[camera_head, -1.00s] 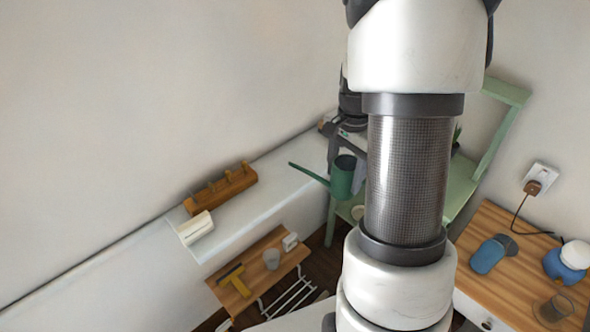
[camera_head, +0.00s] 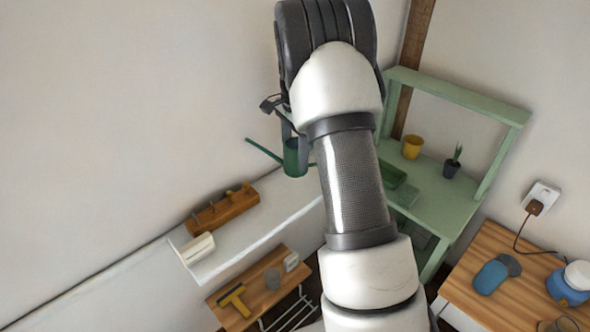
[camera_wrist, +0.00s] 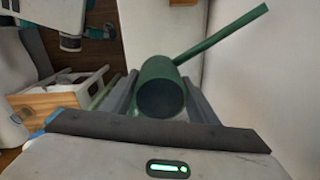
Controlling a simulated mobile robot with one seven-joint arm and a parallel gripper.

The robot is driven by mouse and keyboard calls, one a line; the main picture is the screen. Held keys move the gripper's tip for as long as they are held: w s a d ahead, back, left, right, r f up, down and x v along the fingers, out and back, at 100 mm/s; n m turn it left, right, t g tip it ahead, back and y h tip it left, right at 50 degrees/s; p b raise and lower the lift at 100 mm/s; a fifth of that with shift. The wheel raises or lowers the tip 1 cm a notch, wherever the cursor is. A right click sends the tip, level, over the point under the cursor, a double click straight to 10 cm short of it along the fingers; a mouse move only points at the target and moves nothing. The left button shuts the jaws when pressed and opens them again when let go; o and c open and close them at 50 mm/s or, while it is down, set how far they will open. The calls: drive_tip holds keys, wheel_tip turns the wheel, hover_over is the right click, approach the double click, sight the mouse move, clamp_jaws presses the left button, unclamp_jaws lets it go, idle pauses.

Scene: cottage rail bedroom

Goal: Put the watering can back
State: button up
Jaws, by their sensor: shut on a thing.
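The green watering can (camera_head: 294,158), with a long spout pointing up-left, is in my gripper (camera_head: 290,128) in the head view. In the wrist view the can (camera_wrist: 160,88) lies between my two fingers (camera_wrist: 160,100), its round end facing the camera and its spout reaching up-right. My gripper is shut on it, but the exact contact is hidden. The can is held in the air in front of the wall, beside the green potting bench (camera_head: 445,195). My arm covers part of the bench's left side.
A yellow pot (camera_head: 412,147), a small potted plant (camera_head: 452,165) and a green tray (camera_head: 392,175) are on the bench. A white ledge (camera_head: 260,225) bears a wooden peg rack (camera_head: 222,208). A wooden table (camera_head: 500,275) with a blue object (camera_head: 490,278) stands at right.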

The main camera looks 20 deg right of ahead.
sight(295, 171)
drive_tip(key=f, duration=0.6)
drive_tip(key=shift+s+d, duration=0.15)
drive_tip(key=shift+s, duration=0.15)
drive_tip(key=shift+w+f, duration=0.3)
drive_tip(key=shift+f, duration=0.15)
drive_tip(key=o, duration=1.4)
drive_tip(key=shift+s, duration=0.1)
drive_tip(key=shift+c, duration=0.2)
